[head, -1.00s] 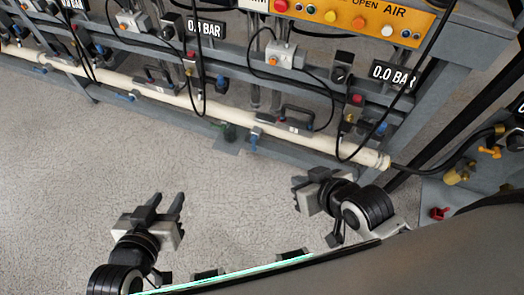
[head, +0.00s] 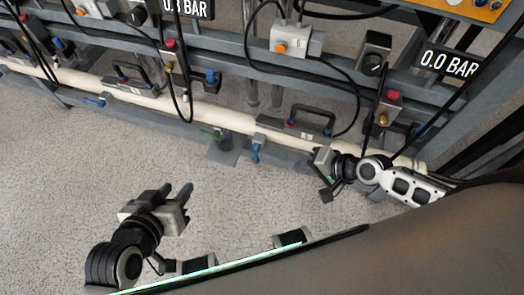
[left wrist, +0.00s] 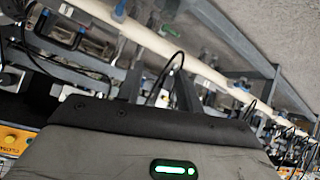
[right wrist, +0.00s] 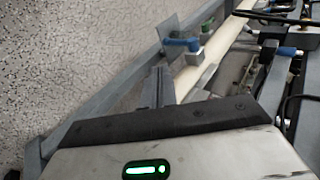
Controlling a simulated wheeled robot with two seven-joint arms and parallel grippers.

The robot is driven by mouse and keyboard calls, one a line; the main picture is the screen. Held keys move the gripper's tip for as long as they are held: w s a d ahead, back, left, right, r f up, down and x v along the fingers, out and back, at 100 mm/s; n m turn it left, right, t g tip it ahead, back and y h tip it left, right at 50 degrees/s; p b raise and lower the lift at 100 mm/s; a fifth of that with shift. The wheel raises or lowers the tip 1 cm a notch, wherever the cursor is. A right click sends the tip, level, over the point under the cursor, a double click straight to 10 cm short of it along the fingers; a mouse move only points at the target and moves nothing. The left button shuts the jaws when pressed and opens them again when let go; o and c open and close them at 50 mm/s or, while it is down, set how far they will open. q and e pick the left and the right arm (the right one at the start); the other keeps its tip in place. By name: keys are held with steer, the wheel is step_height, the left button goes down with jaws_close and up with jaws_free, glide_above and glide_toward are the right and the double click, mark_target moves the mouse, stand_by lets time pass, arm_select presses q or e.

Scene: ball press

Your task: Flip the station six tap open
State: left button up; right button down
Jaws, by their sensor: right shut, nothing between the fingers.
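Several blue-handled taps show, and no station number is readable, so I cannot tell which is station six. One blue tap (head: 258,148) hangs below the cream pipe (head: 215,116) in the head view; another blue tap (head: 96,101) is further left. A blue tap (right wrist: 180,44) also shows beyond my fingers in the right wrist view. My right gripper (head: 322,168) is in front of the pipe's right part, right of the nearer tap and apart from it. It is shut and empty. My left gripper (head: 177,188) is open and empty over the floor.
Black handles (head: 312,118) and red-knobbed valves (head: 389,100) sit above the pipe on the grey frame. Black cables hang across it. A gauge (head: 449,62) reads 0.0 BAR. The floor (head: 60,180) before the frame is clear.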

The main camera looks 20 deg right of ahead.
mark_target(258, 159)
arm_select(q)
steer(key=shift+w+d+f, duration=0.15)
steer(key=shift+f, duration=0.4)
arm_select(e)
steer(key=shift+w+d+f, duration=0.35)
steer(key=shift+d+f, duration=0.05)
steer(key=shift+f, duration=0.1)
